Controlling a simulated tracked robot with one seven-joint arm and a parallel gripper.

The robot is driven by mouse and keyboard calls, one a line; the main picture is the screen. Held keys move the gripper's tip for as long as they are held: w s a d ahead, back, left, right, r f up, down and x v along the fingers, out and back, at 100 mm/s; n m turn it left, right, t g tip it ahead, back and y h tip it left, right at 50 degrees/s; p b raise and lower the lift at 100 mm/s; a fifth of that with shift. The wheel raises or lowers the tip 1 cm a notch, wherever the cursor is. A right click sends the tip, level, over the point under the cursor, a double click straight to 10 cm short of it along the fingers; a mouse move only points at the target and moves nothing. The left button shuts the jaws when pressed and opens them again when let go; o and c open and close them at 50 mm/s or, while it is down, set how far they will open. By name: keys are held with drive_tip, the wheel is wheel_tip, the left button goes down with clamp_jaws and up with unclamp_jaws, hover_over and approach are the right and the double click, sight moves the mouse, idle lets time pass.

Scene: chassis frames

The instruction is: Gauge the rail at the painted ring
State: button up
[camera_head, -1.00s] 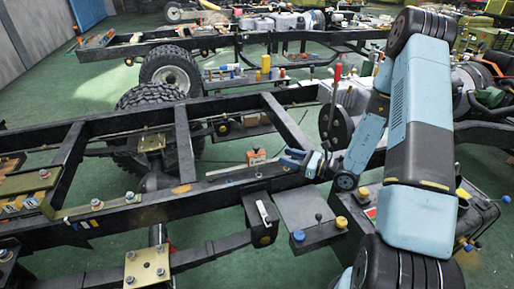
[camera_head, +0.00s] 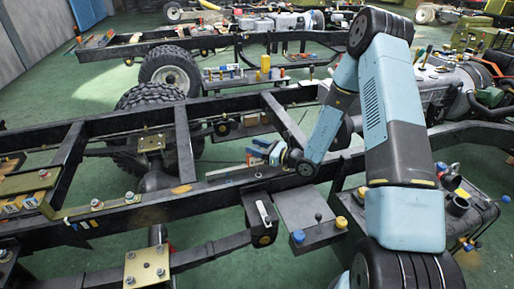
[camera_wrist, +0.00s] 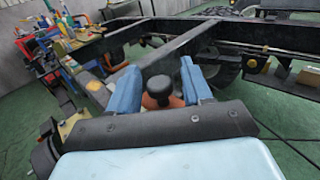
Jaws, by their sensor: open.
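My gripper (camera_head: 262,151) is over the near black chassis rail (camera_head: 225,186), its two blue fingers open. In the wrist view the fingers (camera_wrist: 160,84) stand on either side of a black knob (camera_wrist: 158,87) on an orange body (camera_wrist: 161,101). Gaps show beside the knob, and I cannot tell how deep the fingers reach. In the head view my gripper mostly hides this orange piece. An orange-yellow patch (camera_head: 181,189) shows on the near rail, left of my gripper; I cannot tell whether it is the painted ring.
A cross member (camera_head: 184,145) joins the rails to the left, and another (camera_head: 284,122) to the right. A grey plate with blue and yellow knobs (camera_head: 306,212) sits in front of the rail. A tyre (camera_head: 152,97) stands behind. Green floor (camera_head: 205,218) shows below.

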drive_tip(key=shift+c, duration=0.5)
clamp_jaws()
